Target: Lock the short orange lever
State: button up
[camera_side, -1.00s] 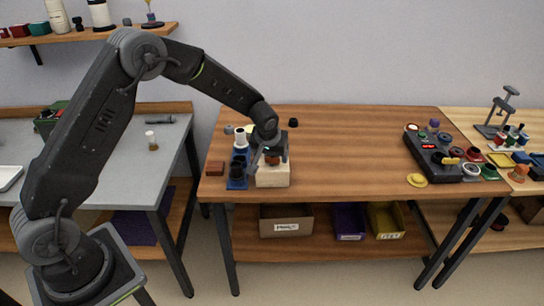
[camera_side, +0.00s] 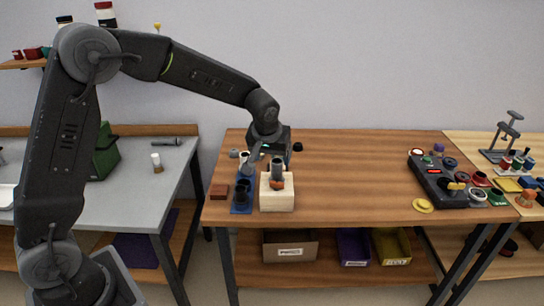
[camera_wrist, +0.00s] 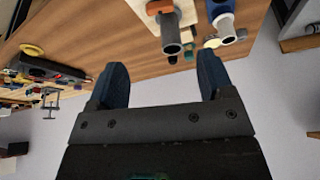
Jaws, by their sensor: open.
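The short orange lever (camera_side: 277,184) sits on a cream block (camera_side: 277,202) near the table's left front; a dark grey tube stands up from its orange part. In the wrist view the orange part (camera_wrist: 160,7) and the grey tube (camera_wrist: 172,36) show at the top edge, tube end towards the camera. My gripper (camera_side: 266,157) is above and behind the block. In the wrist view my gripper (camera_wrist: 162,70) is open, with nothing between its two blue fingers and the tube end beyond them. Whether the lever is locked cannot be told.
A blue base (camera_side: 241,207) with dark and white upright parts stands close left of the block. A small red-brown block (camera_side: 219,191) lies farther left. A black control box (camera_side: 438,180) is at the table's right. The table's middle is clear.

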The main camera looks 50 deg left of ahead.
jog(key=s+f+m+g+y, duration=0.2)
jog(key=s+f+m+y, duration=0.1)
jog(key=s+f+m, duration=0.4)
jog(key=m+t+y, duration=0.4)
jog(key=m+t, duration=1)
jog(key=m, duration=1.5)
send_near(276, 184)
jog(key=x, duration=0.9)
jog(key=shift+c, duration=0.3)
jog(key=c, duration=0.8)
jog(key=shift+c, duration=0.2)
